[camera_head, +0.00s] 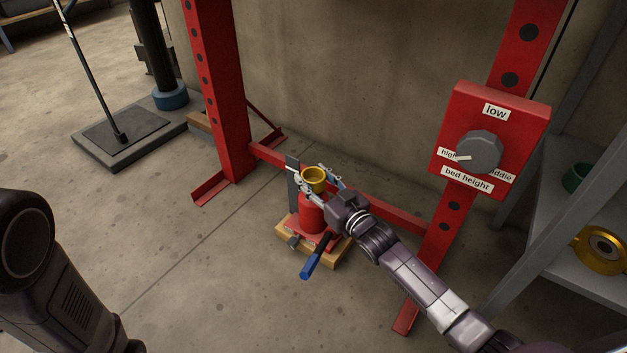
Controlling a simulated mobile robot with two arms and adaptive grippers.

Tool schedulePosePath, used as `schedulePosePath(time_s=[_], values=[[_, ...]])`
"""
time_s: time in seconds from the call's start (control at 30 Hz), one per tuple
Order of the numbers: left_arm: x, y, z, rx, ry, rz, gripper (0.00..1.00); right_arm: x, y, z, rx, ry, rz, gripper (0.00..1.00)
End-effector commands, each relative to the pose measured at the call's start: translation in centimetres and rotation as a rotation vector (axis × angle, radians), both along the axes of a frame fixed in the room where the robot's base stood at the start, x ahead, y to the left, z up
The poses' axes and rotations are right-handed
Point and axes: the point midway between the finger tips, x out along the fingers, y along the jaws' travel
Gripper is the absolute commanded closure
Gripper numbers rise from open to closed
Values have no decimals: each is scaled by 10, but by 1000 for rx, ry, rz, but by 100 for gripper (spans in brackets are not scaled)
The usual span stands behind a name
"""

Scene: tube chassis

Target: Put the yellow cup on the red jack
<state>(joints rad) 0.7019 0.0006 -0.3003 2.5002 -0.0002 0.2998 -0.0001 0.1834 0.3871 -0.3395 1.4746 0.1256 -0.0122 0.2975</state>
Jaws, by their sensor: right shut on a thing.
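The yellow cup (315,175) is at the top of the red jack (312,213), seen from above with its round opening up. My right gripper (318,180) is shut on the yellow cup, with its fingers on either side of it. I cannot tell whether the cup's underside touches the jack's top. The red jack stands on a wooden board on the floor, with a blue-handled lever at its front. My left arm shows at the lower left, but its gripper is not in view.
A red press frame (218,90) surrounds the jack, with a low crossbar behind it. A red box with a grey knob (479,152) sits on the right upright. A grey shelf (575,265) stands at the right.

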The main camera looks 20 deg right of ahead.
Motion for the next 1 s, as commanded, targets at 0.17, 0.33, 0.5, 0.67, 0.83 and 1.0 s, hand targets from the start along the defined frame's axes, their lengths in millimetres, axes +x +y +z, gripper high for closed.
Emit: schedulePosePath(time_s=[0.17,0.33,0.5,0.67,0.83,1.0], values=[[0,0,0,0,-1,0,60,0,0,1,1,-4,0,93],[0,0,0,0,-1,0,60,0,0,-1,0,0,0,43],[0,0,0,0,-1,-1,60,0,0,-1,0,0,0,40],[0,0,1,0,-1,-1,60,0,0,1,0,0,0,40],[0,0,12,0,0,-1,60,-14,-4,4,1,3,0,40],[10,1,25,-4,27,-2,60,-43,-12,7,0,4,0,40]])
